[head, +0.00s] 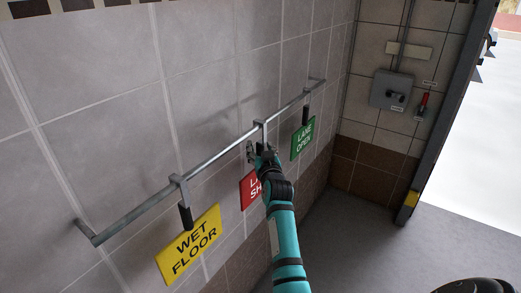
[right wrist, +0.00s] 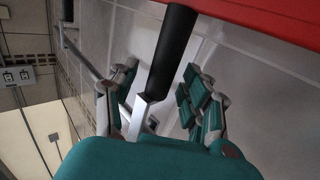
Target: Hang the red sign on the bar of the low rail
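The low rail's bar (head: 226,153) runs along the tiled wall. The red sign (head: 250,190) is below its middle, partly hidden by my right arm; its red edge also crosses the top of the right wrist view (right wrist: 270,18). Its metal hook (head: 261,127) appears to be over the bar. My right gripper (head: 259,152) is just below the bar at the hanger. In the right wrist view my fingers (right wrist: 160,95) stand apart either side of the hanger's black grip (right wrist: 172,48), with gaps visible. My left gripper is out of view.
A yellow WET FLOOR sign (head: 190,246) hangs left on the bar, and a green LANE OPEN sign (head: 303,139) hangs right. A grey switch box (head: 390,91) and red-handled item (head: 422,104) are on the side wall.

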